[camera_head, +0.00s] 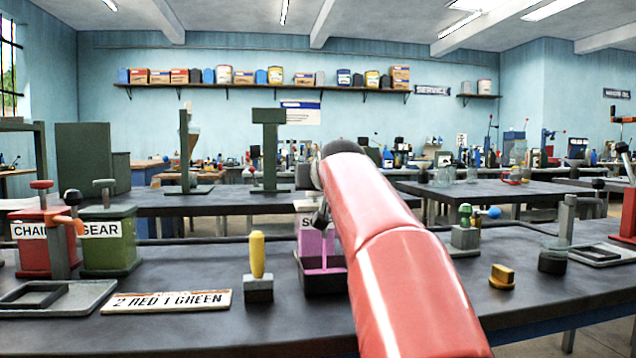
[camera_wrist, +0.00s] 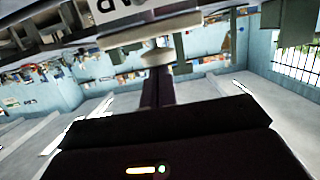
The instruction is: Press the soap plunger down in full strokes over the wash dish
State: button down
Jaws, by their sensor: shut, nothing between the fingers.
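The soap dispenser (camera_head: 310,215) is a purple container with a white label partly reading "SO", half hidden behind my red arm. A thin pink strand (camera_head: 323,262) shows in front of it above the dark wash dish (camera_head: 325,284). In the wrist view, part of the upside-down label (camera_wrist: 115,10) shows. A pale round knob (camera_wrist: 157,58), seemingly the plunger top, is at the tips of my gripper (camera_wrist: 157,76). The dark fingers are shut together with nothing between them. They look in contact with the knob, but I cannot tell for certain. How far down the plunger is, I cannot tell.
A red CHAIN dispenser (camera_head: 45,250) and a green GEAR dispenser (camera_head: 110,240) stand at left, behind a grey tray (camera_head: 85,300). A "2 RED 1 GREEN" sign (camera_head: 167,301) and a yellow-handled block (camera_head: 258,275) stand left of the dish.

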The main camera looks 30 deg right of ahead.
jog(key=shift+f, duration=0.2)
jog(key=r+p, duration=0.2)
jog(key=r, duration=0.1)
jog(key=r+p, duration=0.2)
jog(key=shift+s+a, duration=0.1)
jog(key=shift+s, duration=0.2)
jog(key=b+v, duration=0.1)
jog(key=v, duration=0.8)
jog(key=shift+s+f+b, duration=0.2)
jog(key=shift+b, duration=0.15)
jog(key=shift+s+a, duration=0.1)
dwell(0.7)
